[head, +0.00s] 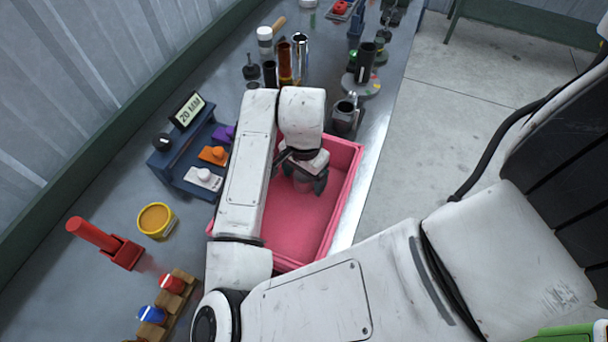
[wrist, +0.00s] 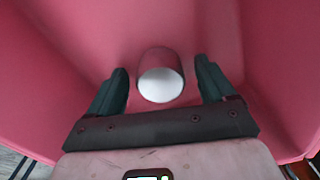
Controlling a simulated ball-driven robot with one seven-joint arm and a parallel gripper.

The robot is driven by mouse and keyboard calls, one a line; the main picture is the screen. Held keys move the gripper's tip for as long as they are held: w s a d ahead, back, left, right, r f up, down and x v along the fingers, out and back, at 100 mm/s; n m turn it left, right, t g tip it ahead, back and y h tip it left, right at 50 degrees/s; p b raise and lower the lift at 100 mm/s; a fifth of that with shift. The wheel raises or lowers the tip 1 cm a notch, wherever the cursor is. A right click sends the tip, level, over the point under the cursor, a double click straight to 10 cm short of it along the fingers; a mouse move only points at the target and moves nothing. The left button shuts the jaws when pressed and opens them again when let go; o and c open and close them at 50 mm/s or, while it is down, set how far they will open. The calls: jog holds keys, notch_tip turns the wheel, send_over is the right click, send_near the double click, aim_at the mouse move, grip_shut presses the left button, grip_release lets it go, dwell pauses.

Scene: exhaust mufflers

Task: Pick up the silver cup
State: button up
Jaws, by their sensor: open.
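In the wrist view the silver cup (wrist: 160,84) lies inside the pink bin (wrist: 55,60). Its shiny side reflects the pink, and its round end facing the camera looks white. My gripper (wrist: 161,70) is open, with one dark finger on each side of the cup and a gap on both sides. In the head view my gripper (head: 302,177) points down inside the pink bin (head: 345,175). The cup there is mostly hidden by the gripper, and I cannot tell its outline.
A blue rack (head: 178,168) with small coloured parts stands left of the bin. A yellow-rimmed bowl (head: 156,220) and a red tool (head: 104,243) lie nearby. Several tubes, including a chrome one (head: 300,58), stand behind. A dark metal part (head: 345,114) is close to the bin's far wall.

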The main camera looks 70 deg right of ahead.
jog(key=c, duration=1)
jog(key=shift+r, duration=0.15)
